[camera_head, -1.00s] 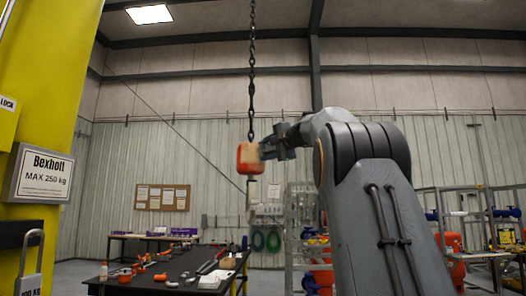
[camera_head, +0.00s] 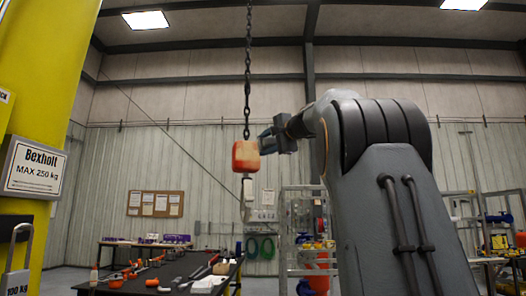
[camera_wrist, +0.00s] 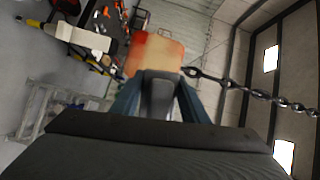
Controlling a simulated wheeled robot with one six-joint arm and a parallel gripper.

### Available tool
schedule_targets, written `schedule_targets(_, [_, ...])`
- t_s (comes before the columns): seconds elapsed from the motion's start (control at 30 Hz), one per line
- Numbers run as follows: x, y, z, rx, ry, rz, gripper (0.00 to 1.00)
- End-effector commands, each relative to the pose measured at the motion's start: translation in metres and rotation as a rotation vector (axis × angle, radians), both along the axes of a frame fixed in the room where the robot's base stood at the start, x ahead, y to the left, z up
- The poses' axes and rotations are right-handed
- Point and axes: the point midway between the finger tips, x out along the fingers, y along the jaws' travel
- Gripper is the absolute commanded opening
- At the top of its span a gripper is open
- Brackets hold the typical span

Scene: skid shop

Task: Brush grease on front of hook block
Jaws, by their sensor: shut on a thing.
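The hook block (camera_head: 246,156), orange-red with paler tan patches, hangs from a dark chain (camera_head: 248,70). Below it hangs a pale grey piece (camera_head: 248,190). My gripper (camera_head: 266,142) is at the block's right side, close to its upper part; whether it touches cannot be told. In the wrist view the block (camera_wrist: 157,48) is just beyond my fingertips (camera_wrist: 160,85), red at the upper left and tan over much of the near face. A grey piece (camera_wrist: 159,97) sits between the fingers, apparently the brush handle; its bristles cannot be made out.
A yellow column (camera_head: 70,60) with a load sign (camera_head: 36,170) stands close on the left. A dark workbench (camera_head: 170,272) with tools is below and beyond the block. A metal rack (camera_head: 284,240) stands behind my arm. The air left of the block is free.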

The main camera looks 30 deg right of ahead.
Motion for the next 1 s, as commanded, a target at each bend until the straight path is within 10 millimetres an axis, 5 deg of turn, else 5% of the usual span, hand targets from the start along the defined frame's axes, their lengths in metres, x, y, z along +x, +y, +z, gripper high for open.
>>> schedule_targets(0.5, [-0.033,0.01,-0.001,0.0,0.0,0.0,0.23])
schedule_targets(1.0, [-0.035,0.01,0.0,0.0,0.0,0.0,0.23])
